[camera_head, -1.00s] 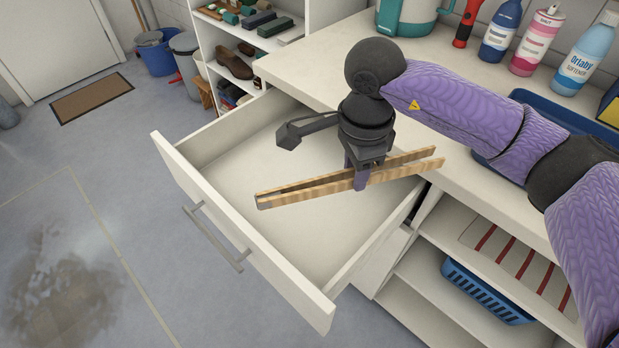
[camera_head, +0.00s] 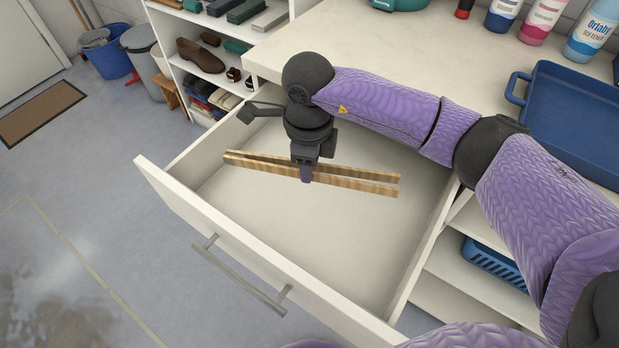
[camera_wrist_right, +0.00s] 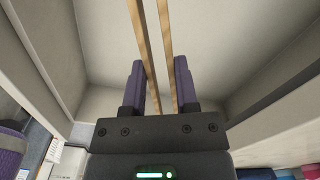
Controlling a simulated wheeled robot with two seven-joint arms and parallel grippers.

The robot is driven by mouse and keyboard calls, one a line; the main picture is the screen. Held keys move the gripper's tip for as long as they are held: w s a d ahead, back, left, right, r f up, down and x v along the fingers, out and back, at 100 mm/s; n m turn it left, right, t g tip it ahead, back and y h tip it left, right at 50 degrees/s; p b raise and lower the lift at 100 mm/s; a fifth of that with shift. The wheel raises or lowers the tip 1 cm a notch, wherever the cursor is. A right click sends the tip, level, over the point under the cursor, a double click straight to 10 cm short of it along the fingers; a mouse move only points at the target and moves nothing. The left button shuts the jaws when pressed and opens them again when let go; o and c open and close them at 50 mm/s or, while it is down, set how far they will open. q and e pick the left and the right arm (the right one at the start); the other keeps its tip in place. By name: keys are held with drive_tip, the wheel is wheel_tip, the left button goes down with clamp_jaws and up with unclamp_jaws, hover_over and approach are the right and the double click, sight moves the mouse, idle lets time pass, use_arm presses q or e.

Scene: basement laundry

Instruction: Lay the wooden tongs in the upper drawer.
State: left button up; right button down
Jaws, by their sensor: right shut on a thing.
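The wooden tongs (camera_head: 350,179) are two long pale wooden arms, lying roughly level and spanning left to right over the open upper drawer (camera_head: 290,235). My right gripper (camera_head: 306,174) points down and is shut on the tongs near their middle. In the right wrist view the two tong arms (camera_wrist_right: 142,45) run between the purple fingers (camera_wrist_right: 158,90), with the drawer's pale floor beyond. The tongs appear to be inside the drawer's outline; how far above its floor they are is hard to tell. The drawer looks otherwise empty. My left gripper is not in view.
The drawer's front panel (camera_head: 250,250) has a metal bar handle (camera_head: 238,275). The countertop (camera_head: 400,50) behind holds a blue tray (camera_head: 575,125) and several bottles. A shelf with shoes (camera_head: 200,55) stands at the back left. A blue basket (camera_head: 495,262) sits on a lower shelf at right.

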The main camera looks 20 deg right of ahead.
sight(308, 209)
wheel_tip(308, 209, down, 12)
drive_tip(key=b, duration=0.5)
drive_tip(key=shift+f, duration=0.15)
drive_tip(key=shift+w+r, duration=0.1)
drive_tip(key=shift+r, duration=0.1)
use_arm(q)
drive_tip(key=shift+g, duration=0.5)
drive_tip(key=f, duration=0.1)
drive_tip(key=s+f, duration=0.1)
drive_tip(key=f, duration=0.1)
drive_tip(key=s+f, duration=0.1)
drive_tip(key=f, duration=0.1)
drive_tip(key=shift+f, duration=0.15)
use_arm(e)
drive_tip(key=shift+c, duration=1.8)
unclamp_jaws()
drive_tip(key=shift+f, duration=0.1)
use_arm(q)
drive_tip(key=shift+t, duration=0.4)
drive_tip(key=r+p, duration=0.1)
drive_tip(key=w+r+p, duration=0.1)
drive_tip(key=r+p, duration=0.3)
drive_tip(key=shift+w, duration=0.3)
use_arm(e)
wheel_tip(308, 209, up, 12)
use_arm(q)
drive_tip(key=shift+s, duration=0.1)
